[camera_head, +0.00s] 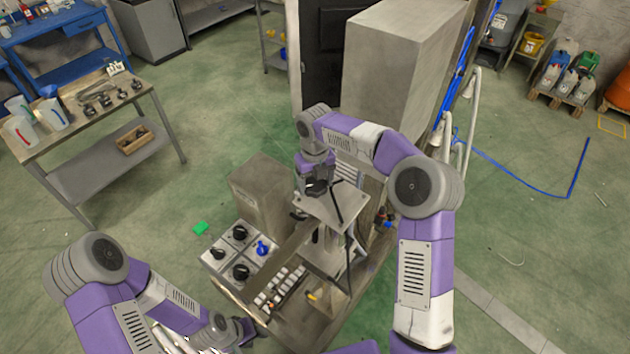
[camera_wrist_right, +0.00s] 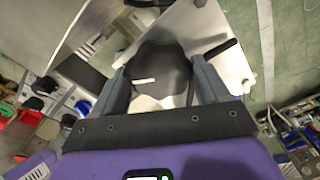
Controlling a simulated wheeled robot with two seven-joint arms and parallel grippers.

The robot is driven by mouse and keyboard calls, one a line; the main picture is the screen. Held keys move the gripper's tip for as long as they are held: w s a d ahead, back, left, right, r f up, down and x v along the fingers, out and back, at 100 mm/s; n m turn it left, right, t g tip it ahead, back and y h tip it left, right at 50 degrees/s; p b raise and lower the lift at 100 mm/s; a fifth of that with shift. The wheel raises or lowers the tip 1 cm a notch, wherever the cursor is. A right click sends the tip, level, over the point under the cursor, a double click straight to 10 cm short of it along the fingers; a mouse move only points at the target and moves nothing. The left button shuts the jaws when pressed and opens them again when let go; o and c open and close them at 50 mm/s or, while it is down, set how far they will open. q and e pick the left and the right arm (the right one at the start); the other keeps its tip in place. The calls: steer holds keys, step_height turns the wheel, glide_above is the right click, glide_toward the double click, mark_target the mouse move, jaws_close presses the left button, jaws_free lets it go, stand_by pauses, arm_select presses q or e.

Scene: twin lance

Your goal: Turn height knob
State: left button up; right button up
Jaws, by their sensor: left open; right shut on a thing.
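The height knob (camera_wrist_right: 165,65) is black and lobed, with a white mark line, in the middle of the right wrist view. My right gripper (camera_wrist_right: 159,75) is shut on it, with one finger on each side. In the head view my right gripper (camera_head: 317,187) is over the grey metal plate (camera_head: 345,203) on top of the machine. The knob is mostly hidden there by the gripper. My left gripper (camera_head: 240,332) is open and empty at the bottom of the head view, in front of the machine and away from the knob.
A control panel (camera_head: 222,266) with several black knobs and one blue knob (camera_head: 262,247) is left of the machine. A grey box (camera_head: 262,190) stands behind it. A tall grey cabinet (camera_head: 385,60) stands behind my right arm.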

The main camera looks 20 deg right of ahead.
mark_target(315, 184)
steer(key=shift+w+r+n, duration=0.1)
steer(key=shift+r+n, duration=0.15)
steer(key=shift+n, duration=0.35)
steer(key=o, duration=1.1)
steer(key=shift+f, duration=0.15)
steer(key=shift+c, duration=0.2)
step_height(315, 184, up, 8)
steer(key=shift+f, duration=0.15)
